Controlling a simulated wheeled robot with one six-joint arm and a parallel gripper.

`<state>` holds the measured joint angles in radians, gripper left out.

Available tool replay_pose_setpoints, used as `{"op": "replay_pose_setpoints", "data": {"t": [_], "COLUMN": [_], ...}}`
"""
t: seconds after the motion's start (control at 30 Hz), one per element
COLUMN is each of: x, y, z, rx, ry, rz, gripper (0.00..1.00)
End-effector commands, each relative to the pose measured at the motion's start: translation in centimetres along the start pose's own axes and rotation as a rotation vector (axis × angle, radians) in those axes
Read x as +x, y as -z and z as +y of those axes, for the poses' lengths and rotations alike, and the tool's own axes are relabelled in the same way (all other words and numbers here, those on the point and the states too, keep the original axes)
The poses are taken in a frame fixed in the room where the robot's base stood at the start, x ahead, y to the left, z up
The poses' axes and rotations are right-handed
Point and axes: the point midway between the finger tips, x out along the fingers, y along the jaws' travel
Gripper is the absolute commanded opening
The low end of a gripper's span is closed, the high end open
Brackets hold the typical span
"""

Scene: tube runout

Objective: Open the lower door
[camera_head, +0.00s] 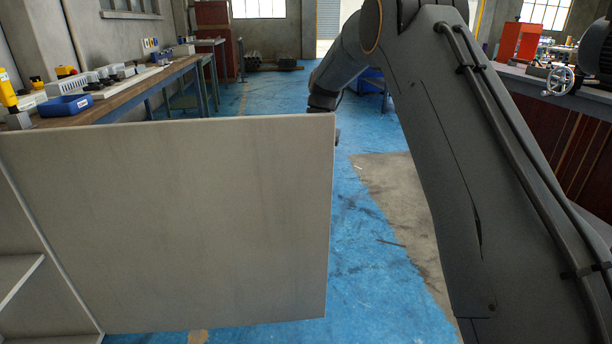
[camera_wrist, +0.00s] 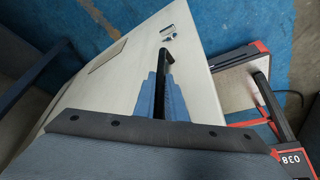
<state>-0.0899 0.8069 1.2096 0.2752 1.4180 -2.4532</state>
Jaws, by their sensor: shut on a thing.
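The lower door (camera_head: 170,225) is a plain pale grey-beige panel. In the head view it stands swung wide out from the cabinet (camera_head: 30,225) at the left, with the inside open to view. In the wrist view the door's other face (camera_wrist: 115,75) shows, with a black bar handle (camera_wrist: 167,58) and a small label. My gripper (camera_wrist: 163,76) has its blue fingers shut on that handle. In the head view the gripper and handle are hidden behind the door.
A shelf (camera_head: 18,272) shows inside the cabinet. A workbench (camera_head: 130,92) with a blue tray (camera_head: 66,106) and small parts runs along the left wall. A brown-fronted bench (camera_head: 575,150) stands at the right. Blue floor (camera_head: 365,245) is clear beside the door's free edge.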

Motion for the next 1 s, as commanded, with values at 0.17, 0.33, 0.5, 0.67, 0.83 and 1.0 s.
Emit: {"op": "replay_pose_setpoints", "data": {"t": [0.17, 0.33, 0.5, 0.67, 0.83, 1.0], "x": [0.0, -0.1, -0.7, -3.0, -5.8, -7.4], "y": [0.2, -0.1, -0.1, 0.0, 0.0, 0.0], "z": [0.1, -0.1, -0.1, -0.1, 0.0, 0.0], "rx": [-0.001, 0.002, 0.002, 0.001, 0.0, 0.0], "ry": [0.001, 0.0, -0.001, -0.002, -0.001, 0.0], "rz": [0.002, 0.001, 0.0, -0.001, 0.0, 0.001], "gripper": [0.26, 0.26, 0.26, 0.26, 0.26, 0.26]}}
